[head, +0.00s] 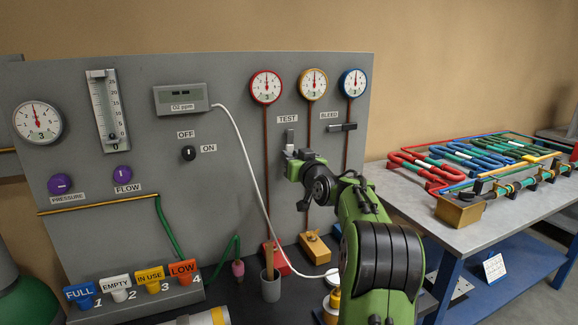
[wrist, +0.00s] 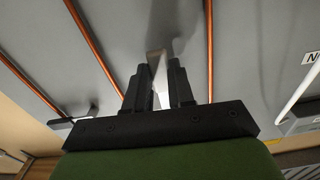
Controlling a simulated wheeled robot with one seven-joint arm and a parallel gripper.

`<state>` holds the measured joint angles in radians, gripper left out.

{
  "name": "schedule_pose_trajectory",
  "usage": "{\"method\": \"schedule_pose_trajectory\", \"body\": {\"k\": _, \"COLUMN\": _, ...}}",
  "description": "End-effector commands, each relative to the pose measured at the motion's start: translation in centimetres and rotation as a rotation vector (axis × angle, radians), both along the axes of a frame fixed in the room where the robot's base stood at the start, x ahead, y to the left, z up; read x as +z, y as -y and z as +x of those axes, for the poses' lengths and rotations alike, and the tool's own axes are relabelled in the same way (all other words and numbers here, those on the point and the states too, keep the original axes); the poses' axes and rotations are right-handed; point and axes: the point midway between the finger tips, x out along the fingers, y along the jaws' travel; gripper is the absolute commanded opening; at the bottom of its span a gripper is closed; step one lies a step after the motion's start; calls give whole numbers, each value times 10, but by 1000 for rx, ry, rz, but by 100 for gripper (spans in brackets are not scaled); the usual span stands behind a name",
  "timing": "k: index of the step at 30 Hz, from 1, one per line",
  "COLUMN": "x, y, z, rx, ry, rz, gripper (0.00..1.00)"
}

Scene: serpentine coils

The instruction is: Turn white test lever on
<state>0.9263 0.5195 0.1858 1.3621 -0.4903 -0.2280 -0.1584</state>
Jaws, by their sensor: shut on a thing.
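The white test lever (head: 289,152) is on the grey panel just below the TEST label (head: 287,119). Its grey mount shows above it and its lower part is hidden by my gripper. My gripper (head: 296,156) is at the panel, right at this lever. In the wrist view the black fingers (wrist: 159,90) are closed on both sides of the white lever (wrist: 157,65), which stands between them with its end towards the panel. I cannot tell the lever's exact angle.
The dark BLEED lever (head: 342,128) lies sideways to the right of the test lever. Copper pipes run down from the red gauge (head: 266,86), the yellow gauge (head: 313,84) and the blue gauge (head: 352,83). A white hose (head: 249,165) hangs left of my arm.

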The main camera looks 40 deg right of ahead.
Motion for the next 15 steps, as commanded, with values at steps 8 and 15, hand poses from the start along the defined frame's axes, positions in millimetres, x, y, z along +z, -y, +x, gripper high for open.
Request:
{"method": "schedule_pose_trajectory", "body": {"k": 8, "x": -2, "y": 4, "z": -1, "rx": 1, "ry": -23, "rz": -67, "gripper": 0}}
{"method": "schedule_pose_trajectory", "body": {"k": 15, "x": -1, "y": 5, "z": -1, "rx": 0, "ry": -26, "rz": -79, "gripper": 0}}
